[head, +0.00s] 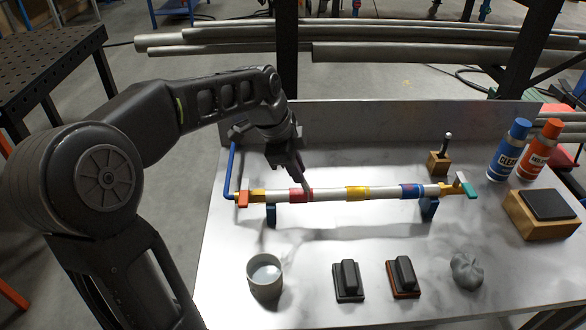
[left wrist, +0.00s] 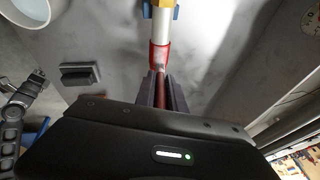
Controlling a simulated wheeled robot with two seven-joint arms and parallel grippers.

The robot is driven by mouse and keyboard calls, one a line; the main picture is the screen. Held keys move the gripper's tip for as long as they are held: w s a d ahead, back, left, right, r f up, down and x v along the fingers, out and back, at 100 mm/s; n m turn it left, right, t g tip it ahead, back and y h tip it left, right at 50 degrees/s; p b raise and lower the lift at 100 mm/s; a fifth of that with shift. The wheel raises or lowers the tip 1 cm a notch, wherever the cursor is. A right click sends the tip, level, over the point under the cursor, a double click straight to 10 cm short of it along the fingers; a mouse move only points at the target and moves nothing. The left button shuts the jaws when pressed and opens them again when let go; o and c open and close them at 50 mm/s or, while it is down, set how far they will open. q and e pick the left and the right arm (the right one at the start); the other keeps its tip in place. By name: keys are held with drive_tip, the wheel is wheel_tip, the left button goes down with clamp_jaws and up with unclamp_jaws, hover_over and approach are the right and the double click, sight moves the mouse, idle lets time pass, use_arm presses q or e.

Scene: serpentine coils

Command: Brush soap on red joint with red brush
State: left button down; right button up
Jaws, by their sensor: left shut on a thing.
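A white pipe (head: 330,194) lies level on two blue supports on the table, with a red joint (head: 296,195) near its left end. The red joint also shows in the left wrist view (left wrist: 159,55). My left gripper (head: 296,172) is above the red joint, pointing down. It is shut on a thin red brush (left wrist: 161,92), whose tip is at the joint's surface; I cannot tell whether it touches. A white cup (head: 253,290) with pale liquid stands in front of the pipe's left end. My right gripper is out of view.
The pipe also carries a yellow joint (head: 358,193) and a blue joint (head: 410,191). Two dark blocks (head: 348,278) (head: 404,275) and a grey lump (head: 466,270) lie in front. Blue and orange bottles (head: 509,150) (head: 540,150) and a wooden box (head: 520,218) stand at right.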

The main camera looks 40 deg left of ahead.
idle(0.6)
use_arm(q)
drive_tip(key=shift+s+a, duration=0.2)
drive_tip(key=shift+a, duration=0.1)
drive_tip(key=shift+s+a, duration=0.2)
drive_tip(key=shift+a, duration=0.05)
drive_tip(key=shift+s+a+b, duration=0.1)
drive_tip(key=shift+b, duration=0.2)
drive_tip(key=shift+s+a+r, duration=0.1)
drive_tip(key=shift+s+a, duration=0.2)
drive_tip(key=shift+a, duration=0.15)
drive_tip(key=shift+s+a, duration=0.1)
drive_tip(key=shift+s+a+b, duration=0.3)
drive_tip(key=shift+a, duration=0.1)
